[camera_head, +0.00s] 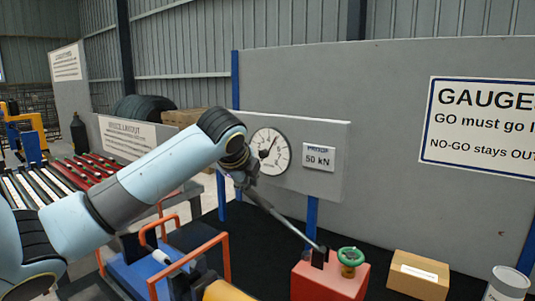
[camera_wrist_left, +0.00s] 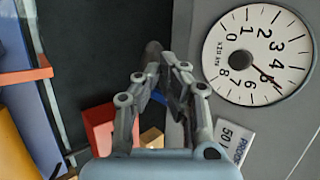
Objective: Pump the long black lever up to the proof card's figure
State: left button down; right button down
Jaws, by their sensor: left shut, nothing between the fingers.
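The long lever (camera_head: 285,221) slants from the red pump box (camera_head: 330,281) up and left to my left gripper (camera_head: 243,178). My left gripper is shut with nothing between its fingers, at the lever's upper end; whether it touches the lever I cannot tell. In the wrist view the fingers (camera_wrist_left: 160,85) are close together, beside a dark rounded end. The proof card (camera_head: 319,158) reads 50 kN; part of it shows in the wrist view (camera_wrist_left: 230,142). The round gauge (camera_head: 270,151) is left of it; in the wrist view its needle (camera_wrist_left: 262,74) points near 5 on a x10 kN scale. My right gripper is not in view.
A green handwheel (camera_head: 350,257) sits on the red box. A cardboard box (camera_head: 418,275) and a pale can (camera_head: 507,284) stand to its right. Orange-handled blue equipment (camera_head: 138,270) lies below my left arm. A grey panel (camera_head: 390,120) stands behind.

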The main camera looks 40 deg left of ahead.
pick_arm(q)
jog(key=shift+a+f, duration=0.3)
jog(key=shift+f, duration=0.35)
jog(key=shift+f, duration=0.1)
jog(key=shift+a+f, duration=0.3)
jog(key=shift+f, duration=0.35)
jog(key=r+p, duration=0.1)
jog(key=p, duration=0.1)
jog(key=d+r+p, duration=0.1)
jog(key=p, duration=0.1)
jog(key=shift+d+r+p, duration=0.1)
jog(key=shift+r+p, duration=0.3)
